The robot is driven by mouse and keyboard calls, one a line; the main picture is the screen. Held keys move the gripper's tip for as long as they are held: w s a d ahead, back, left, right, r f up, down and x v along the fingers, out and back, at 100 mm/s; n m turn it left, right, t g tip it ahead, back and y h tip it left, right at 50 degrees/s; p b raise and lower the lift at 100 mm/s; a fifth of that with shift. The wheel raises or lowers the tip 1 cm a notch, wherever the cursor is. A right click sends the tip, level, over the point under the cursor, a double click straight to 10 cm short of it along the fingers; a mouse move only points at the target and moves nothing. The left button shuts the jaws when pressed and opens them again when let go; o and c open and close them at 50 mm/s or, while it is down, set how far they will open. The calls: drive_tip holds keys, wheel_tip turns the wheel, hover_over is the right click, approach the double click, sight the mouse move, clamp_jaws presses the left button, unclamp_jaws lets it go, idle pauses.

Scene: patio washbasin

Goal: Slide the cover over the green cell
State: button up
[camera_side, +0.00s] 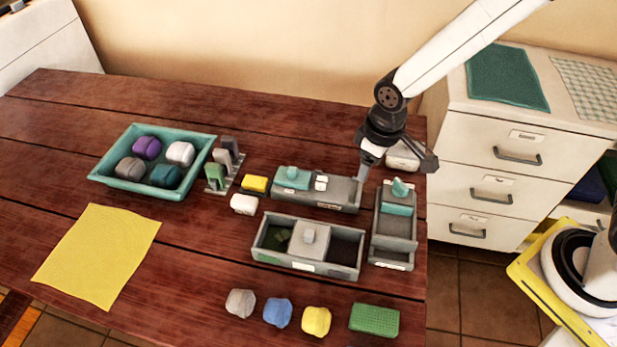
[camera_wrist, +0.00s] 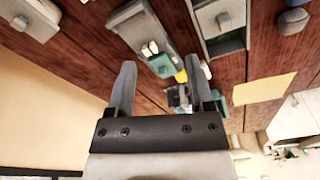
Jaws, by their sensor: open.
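A long grey box (camera_side: 340,268) stands near the table's middle. Its left cell has a green floor (camera_side: 278,238) that shows uncovered. The square light-grey cover (camera_side: 310,241), with a knob on top, sits over the middle of the box. The right cell is open and dark. My gripper (camera_side: 398,168) is open and empty, above and behind the box, by the table's right back part. In the wrist view its two fingers (camera_wrist: 162,75) are spread apart with nothing between them, and part of the box (camera_wrist: 226,46) shows at the top.
A grey box with a teal slider (camera_side: 325,200) stands behind, and another with a teal slider (camera_side: 393,252) stands at right. A teal tray (camera_side: 110,180) of blocks and a yellow sheet (camera_side: 97,255) are at left. Several blocks and a green sponge (camera_side: 374,320) lie in front.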

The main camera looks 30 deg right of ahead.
sight(309, 232)
drive_tip(key=a+f+n, duration=0.1)
drive_tip(key=a+f, duration=0.1)
drive_tip(key=a, duration=0.2)
drive_tip(key=a+f+n, duration=0.1)
drive_tip(key=a+f, duration=0.1)
drive_tip(key=a, duration=0.2)
drive_tip(key=w+a+f+n+g, duration=0.1)
drive_tip(key=a+f, duration=0.2)
drive_tip(key=a, duration=0.1)
drive_tip(key=shift+w+n, duration=0.1)
drive_tip(key=shift+n, duration=0.3)
drive_tip(key=shift+a+f, duration=0.4)
drive_tip(key=shift+a, duration=0.1)
drive_tip(key=shift+f, duration=3.85)
clamp_jaws()
